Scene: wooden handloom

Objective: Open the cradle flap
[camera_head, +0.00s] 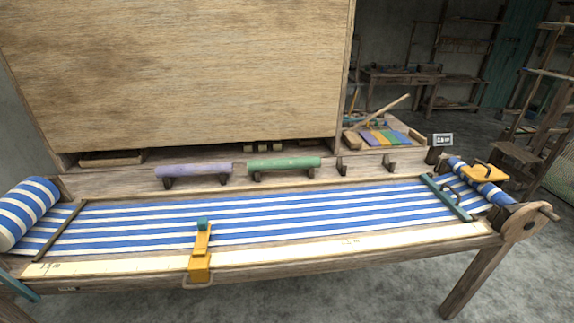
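A wooden loom holds blue-and-white striped cloth (270,216) stretched across its bed. At the right end the cloth runs to a thinner roller (460,166). A yellow piece with a dark handle (484,173) sits over this roller; it may be the cradle flap, but I cannot tell for sure. It looks lowered, lying roughly flat. A round wooden end plate with a crank (524,224) is at the roller's near end. Neither of my grippers shows in this view.
A yellow clamp with a teal knob (201,256) sits on the front rail. Purple (194,170) and green (284,163) rods rest on hooks behind the cloth. A teal bar (445,196) crosses the cloth at right. A tall wooden panel (175,75) stands behind. A thick cloth roll (28,208) is at left.

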